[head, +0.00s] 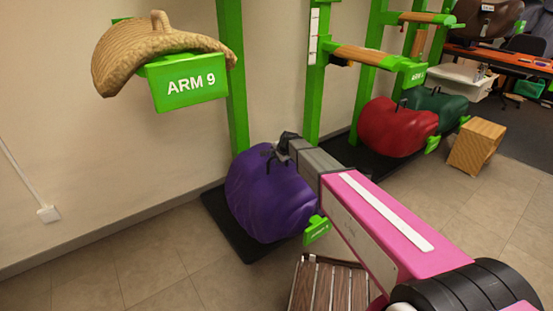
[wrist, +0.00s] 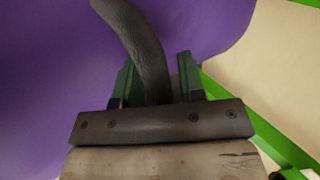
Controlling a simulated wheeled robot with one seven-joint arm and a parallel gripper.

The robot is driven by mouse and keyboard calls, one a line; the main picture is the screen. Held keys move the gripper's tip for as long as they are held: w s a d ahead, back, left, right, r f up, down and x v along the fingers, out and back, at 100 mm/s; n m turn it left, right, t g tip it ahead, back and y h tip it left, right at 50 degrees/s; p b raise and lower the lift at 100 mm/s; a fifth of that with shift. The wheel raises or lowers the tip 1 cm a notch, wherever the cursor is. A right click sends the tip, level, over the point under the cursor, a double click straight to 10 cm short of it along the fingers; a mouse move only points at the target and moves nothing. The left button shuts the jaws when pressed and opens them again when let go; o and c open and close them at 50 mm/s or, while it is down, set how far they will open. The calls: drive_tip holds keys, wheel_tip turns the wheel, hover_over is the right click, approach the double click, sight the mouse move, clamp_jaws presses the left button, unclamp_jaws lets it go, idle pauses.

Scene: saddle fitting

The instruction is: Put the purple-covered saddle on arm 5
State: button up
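The purple-covered saddle (head: 268,195) sits low on the rack at the middle left, just above a dark base mat. It fills much of the wrist view (wrist: 45,90). My gripper (head: 283,147) is at the top of this saddle. In the wrist view my gripper (wrist: 157,72) has its two green fingers on either side of the saddle's dark curved handle (wrist: 137,28). A gap shows between the handle and the right finger, so the fingers look open around it. Arm 5 cannot be picked out; a bare wood-topped arm (head: 365,56) has an unclear label.
Arm 9 (head: 190,83) at the upper left bears a tan woven saddle (head: 140,55). Another bare arm (head: 420,18) is farther back. Red (head: 395,128) and green (head: 440,108) saddles sit low at the right. A wooden box (head: 477,147) and slatted stool (head: 325,285) stand on the floor.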

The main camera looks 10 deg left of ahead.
drive_tip(key=shift+o, duration=0.7)
drive_tip(key=shift+f, duration=0.1)
drive_tip(key=v, duration=1.1)
drive_tip(key=s+d+f+n+g+h, duration=0.1)
drive_tip(key=s+d+f+n, duration=0.1)
drive_tip(key=s+d, duration=0.5)
drive_tip(key=s+d+f+n+g+h, duration=0.2)
drive_tip(key=s+d, duration=0.6)
drive_tip(key=d, duration=1.1)
drive_tip(key=s+d+f+n+g+h, duration=0.1)
drive_tip(key=s+d+f+n+h, duration=0.1)
drive_tip(key=s+d, duration=0.6)
drive_tip(key=d+f+n, duration=0.1)
drive_tip(key=d+n, duration=0.1)
drive_tip(key=d, duration=0.4)
drive_tip(key=shift+s+f, duration=0.15)
drive_tip(key=shift+f, duration=0.15)
drive_tip(key=shift+a, duration=0.1)
